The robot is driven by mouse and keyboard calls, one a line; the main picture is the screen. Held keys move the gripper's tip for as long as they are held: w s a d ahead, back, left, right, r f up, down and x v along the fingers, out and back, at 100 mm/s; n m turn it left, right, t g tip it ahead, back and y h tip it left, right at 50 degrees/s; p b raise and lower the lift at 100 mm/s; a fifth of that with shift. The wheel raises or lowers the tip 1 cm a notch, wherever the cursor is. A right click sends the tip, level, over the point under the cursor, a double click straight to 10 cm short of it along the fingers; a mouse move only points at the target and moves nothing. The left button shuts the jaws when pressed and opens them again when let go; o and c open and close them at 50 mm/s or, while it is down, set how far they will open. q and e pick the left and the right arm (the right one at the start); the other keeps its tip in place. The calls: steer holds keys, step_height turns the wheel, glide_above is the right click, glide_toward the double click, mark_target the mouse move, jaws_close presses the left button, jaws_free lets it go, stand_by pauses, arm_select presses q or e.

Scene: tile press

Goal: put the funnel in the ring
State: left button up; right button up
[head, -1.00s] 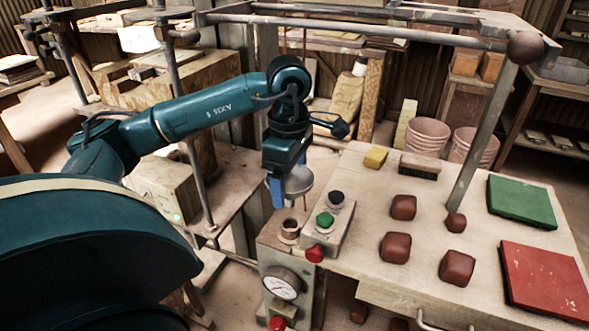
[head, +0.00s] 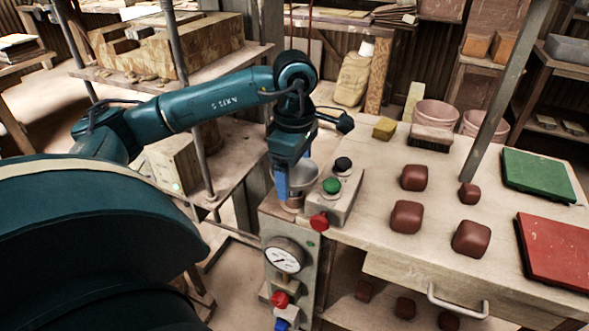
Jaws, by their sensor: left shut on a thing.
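The grey metal funnel (head: 304,180) is held by my left gripper (head: 284,186), whose blue fingers point down. The funnel's wide bowl shows to the right of the fingers. The brownish ring (head: 291,207) is on the near left corner of the press's bench, just below the funnel. The fingers and the funnel cover most of the ring. I cannot tell whether the spout is inside the ring or only above it. My right gripper is not in view.
Right beside the ring is a control box (head: 343,201) with green, black and red buttons. A gauge (head: 285,255) is on the front below. Brown clay lumps (head: 407,217), a green tile (head: 541,174) and a red tile (head: 556,250) lie to the right. A grey post (head: 507,95) rises behind.

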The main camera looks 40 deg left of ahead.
arm_select(q)
steer(key=shift+f, duration=0.1)
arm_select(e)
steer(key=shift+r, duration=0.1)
arm_select(q)
steer(key=o, duration=0.9)
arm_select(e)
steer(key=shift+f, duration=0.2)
arm_select(q)
steer(key=shift+o, duration=0.2)
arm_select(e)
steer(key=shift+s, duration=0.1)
arm_select(q)
step_height(320, 180, up, 13)
steer(key=p, duration=0.3)
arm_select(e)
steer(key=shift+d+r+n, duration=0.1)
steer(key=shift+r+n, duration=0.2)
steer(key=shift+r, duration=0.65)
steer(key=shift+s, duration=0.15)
